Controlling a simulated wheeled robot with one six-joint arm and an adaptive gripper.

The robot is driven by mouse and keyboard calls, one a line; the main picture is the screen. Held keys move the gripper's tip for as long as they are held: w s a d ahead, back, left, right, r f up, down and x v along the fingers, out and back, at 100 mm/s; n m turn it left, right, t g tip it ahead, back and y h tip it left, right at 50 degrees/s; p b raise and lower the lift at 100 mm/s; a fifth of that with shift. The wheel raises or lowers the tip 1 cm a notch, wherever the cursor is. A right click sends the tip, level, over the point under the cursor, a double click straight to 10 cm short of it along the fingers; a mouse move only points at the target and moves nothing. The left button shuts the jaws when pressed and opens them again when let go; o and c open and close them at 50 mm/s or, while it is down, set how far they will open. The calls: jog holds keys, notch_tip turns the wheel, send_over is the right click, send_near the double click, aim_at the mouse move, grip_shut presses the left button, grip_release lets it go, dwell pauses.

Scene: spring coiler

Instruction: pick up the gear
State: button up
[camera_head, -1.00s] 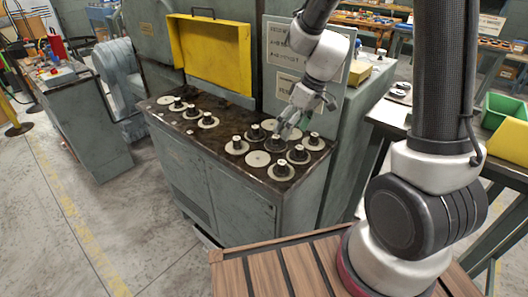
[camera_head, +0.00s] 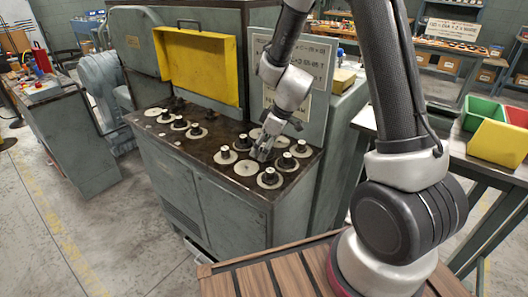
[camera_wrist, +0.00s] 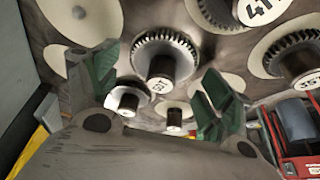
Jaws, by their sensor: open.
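My gripper (camera_head: 262,152) is open and empty, low over the dark top of the green machine cabinet. In the wrist view, its two green-padded fingers (camera_wrist: 160,88) stand apart. A toothed metal gear (camera_wrist: 165,58) with a dark hub and a white label appears between and beyond them, on a pale disc. I cannot tell whether the fingers touch it. Two more labelled gears, one at the upper right (camera_wrist: 262,10) and one at the right edge (camera_wrist: 302,62), sit on similar discs. In the head view, gears such as this one (camera_head: 269,177) stand near the gripper; which one the task means is unclear.
The cabinet top (camera_head: 215,160) carries several pale discs and gears, including a left group (camera_head: 196,131). A raised yellow panel (camera_head: 200,65) and a sign panel (camera_head: 300,60) stand behind. A table with red and green bins (camera_head: 484,110) is at right.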

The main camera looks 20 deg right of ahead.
aim_at(264, 145)
jog(key=c, duration=1.3)
notch_tip(264, 145, up, 13)
jog(key=shift+f, duration=0.15)
jog(key=shift+c, duration=0.2)
